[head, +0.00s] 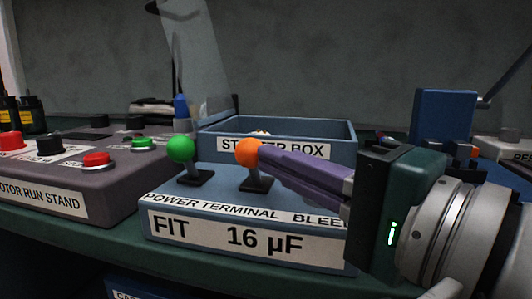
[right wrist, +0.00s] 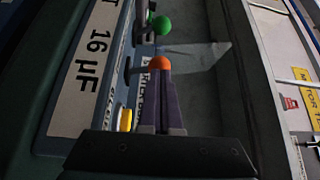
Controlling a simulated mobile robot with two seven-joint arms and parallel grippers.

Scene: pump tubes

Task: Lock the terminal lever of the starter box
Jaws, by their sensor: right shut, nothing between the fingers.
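The starter box (head: 250,205) is a blue case with a raised open bin at its back and a "FIT 16 µF" label on its front. The terminal lever, with an orange ball knob (head: 248,151), stands behind the word "TERMINAL"; its knob also shows in the right wrist view (right wrist: 159,63). A green-knobbed lever (head: 180,149) stands to its left, behind "POWER". My right gripper (head: 265,156) is shut and empty, its purple fingertips at the right side of the orange knob. I cannot tell whether they touch it. My left gripper is out of view.
A yellow button (right wrist: 125,120) shows on the box in the right wrist view; my right gripper hides that area in the head view. The grey motor run stand (head: 105,185) with red and green buttons is at left. A blue block (head: 443,114) stands at back right.

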